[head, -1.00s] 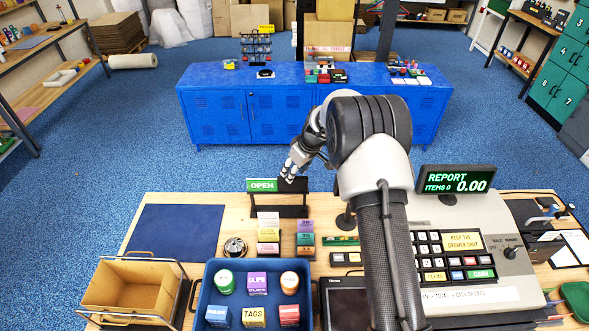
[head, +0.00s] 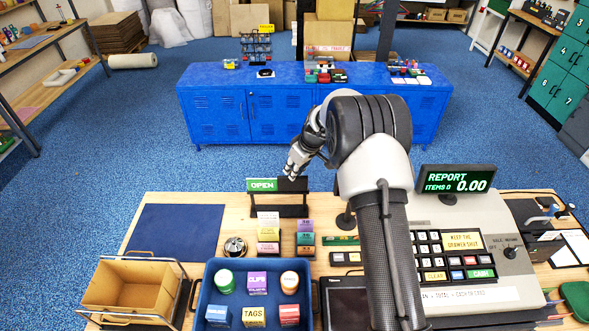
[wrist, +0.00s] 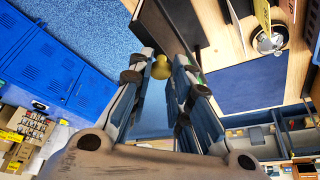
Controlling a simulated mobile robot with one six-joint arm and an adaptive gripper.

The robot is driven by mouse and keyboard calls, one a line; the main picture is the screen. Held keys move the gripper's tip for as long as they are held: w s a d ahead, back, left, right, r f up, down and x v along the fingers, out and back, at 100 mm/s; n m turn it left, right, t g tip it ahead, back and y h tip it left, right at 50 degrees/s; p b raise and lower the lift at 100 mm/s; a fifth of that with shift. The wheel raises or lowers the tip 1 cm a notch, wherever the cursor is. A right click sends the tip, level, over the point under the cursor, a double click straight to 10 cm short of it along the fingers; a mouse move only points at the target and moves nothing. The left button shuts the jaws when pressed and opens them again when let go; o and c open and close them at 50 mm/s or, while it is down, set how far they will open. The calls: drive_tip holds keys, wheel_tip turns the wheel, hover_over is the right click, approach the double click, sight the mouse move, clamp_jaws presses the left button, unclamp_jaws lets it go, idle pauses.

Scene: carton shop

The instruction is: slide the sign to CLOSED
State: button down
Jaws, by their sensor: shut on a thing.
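The sign (head: 262,185) stands at the back edge of the counter in the head view. Its green left part reads OPEN, and its right part is a dark panel. My gripper (head: 291,176) is at the dark part, just right of the word OPEN. In the wrist view a small brass-yellow knob (wrist: 160,68) sits between the fingertips of my gripper (wrist: 164,62), which are shut on it. The sign's black board (wrist: 172,22) is just beyond the fingers there. In the head view the knob is hidden.
A register (head: 455,250) stands on the right of the counter. Small card stacks, a bell (head: 234,247) and a blue tray (head: 205,290) lie in front of the sign. A dark blue mat (head: 175,232) is to the left. A blue cabinet (head: 225,118) stands behind, across open floor.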

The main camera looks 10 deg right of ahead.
drive_tip(key=w+a+b, duration=0.2)
drive_tip(key=a, duration=0.8)
drive_tip(key=shift+a+b, duration=0.2)
drive_tip(key=shift+b, duration=0.1)
drive_tip(key=shift+r, duration=0.1)
drive_tip(key=c, duration=1.5)
unclamp_jaws()
drive_tip(key=shift+w+a, duration=0.1)
drive_tip(key=shift+a, duration=0.1)
drive_tip(key=shift+o, duration=0.2)
drive_tip(key=shift+d, duration=0.1)
drive_tip(key=v, duration=1.2)
